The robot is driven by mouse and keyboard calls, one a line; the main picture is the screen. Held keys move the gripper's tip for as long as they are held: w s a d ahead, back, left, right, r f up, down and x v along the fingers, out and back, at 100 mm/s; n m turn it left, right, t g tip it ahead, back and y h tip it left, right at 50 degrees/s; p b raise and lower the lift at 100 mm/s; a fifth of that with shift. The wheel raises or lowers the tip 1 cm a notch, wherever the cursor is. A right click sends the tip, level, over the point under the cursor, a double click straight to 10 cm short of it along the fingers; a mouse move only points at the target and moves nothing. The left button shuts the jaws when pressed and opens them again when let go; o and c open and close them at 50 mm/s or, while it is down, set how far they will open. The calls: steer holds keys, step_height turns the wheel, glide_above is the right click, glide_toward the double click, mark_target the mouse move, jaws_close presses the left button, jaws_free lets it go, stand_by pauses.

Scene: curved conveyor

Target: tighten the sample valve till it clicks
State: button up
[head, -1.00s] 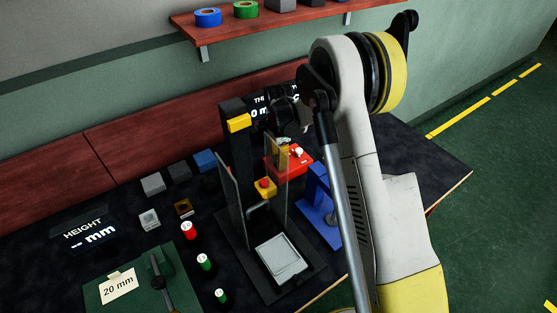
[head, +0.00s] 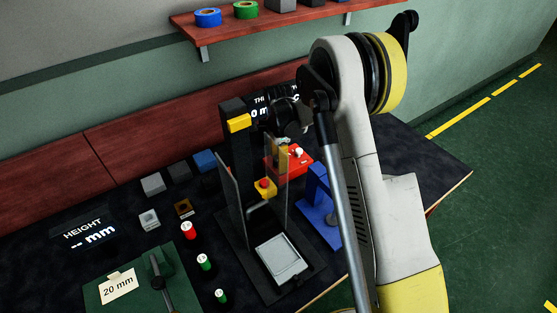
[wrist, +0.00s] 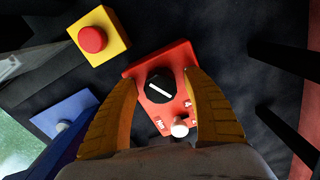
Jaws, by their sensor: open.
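The red block (wrist: 180,75) carries a black round knob (wrist: 159,87) with a white stripe, which looks like the sample valve. A white ball-ended lever (wrist: 180,127) and partly hidden white lettering are on the same block. In the head view the red block (head: 295,161) stands behind the clear-sided press, and the knob is hidden or too small to tell. My gripper (wrist: 160,78) is open, with its yellow fingers on either side of the knob in the wrist view. I cannot tell whether they touch it.
A yellow box with a red button (head: 264,187) sits beside the red block. A black upright frame with clear panels (head: 236,190) stands close to my arm. A blue stand (head: 318,208) is on the right. Several small blocks and caps lie on the left of the table.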

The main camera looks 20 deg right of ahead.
step_height(320, 180, up, 12)
stand_by(0.5)
stand_by(0.4)
steer(key=n+p, duration=0.1)
steer(key=n, duration=0.3)
steer(key=s+d+f+n+t+y+p, duration=0.1)
steer(key=n, duration=0.3)
steer(key=n+p, duration=0.1)
steer(key=n, duration=0.3)
steer(key=shift+s+d+f+t, duration=0.15)
steer(key=shift+d+f+t, duration=0.15)
steer(key=shift+t, duration=0.1)
steer(key=f+n, duration=0.3)
steer(key=n, duration=0.1)
steer(key=w+a+f+n+t+y, duration=0.1)
steer(key=f+n, duration=0.6)
steer(key=n, duration=0.1)
steer(key=shift+w+a+f+t+b, duration=0.2)
steer(key=shift+t+b, duration=0.2)
